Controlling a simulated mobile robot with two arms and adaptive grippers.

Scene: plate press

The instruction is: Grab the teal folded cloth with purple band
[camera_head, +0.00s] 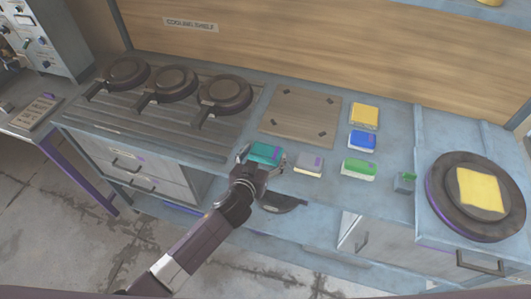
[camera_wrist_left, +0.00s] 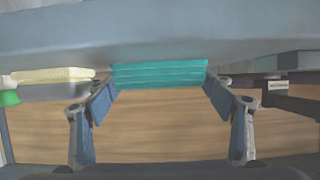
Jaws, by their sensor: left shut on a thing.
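The teal folded cloth (camera_head: 266,151) is at the front edge of the blue-grey counter, left of a grey folded cloth. My left gripper (camera_head: 262,157) reaches it from the front, with one finger on each side. In the left wrist view the teal cloth (camera_wrist_left: 160,74) shows as stacked layers between the two fingers (camera_wrist_left: 160,88), which are shut on its sides. Its purple band does not show in that wrist view. My right gripper is in neither view.
A wooden board (camera_head: 300,115) lies behind. Pans (camera_head: 225,94) stand left; a round plate (camera_head: 445,205) bearing a yellow cloth is far right.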

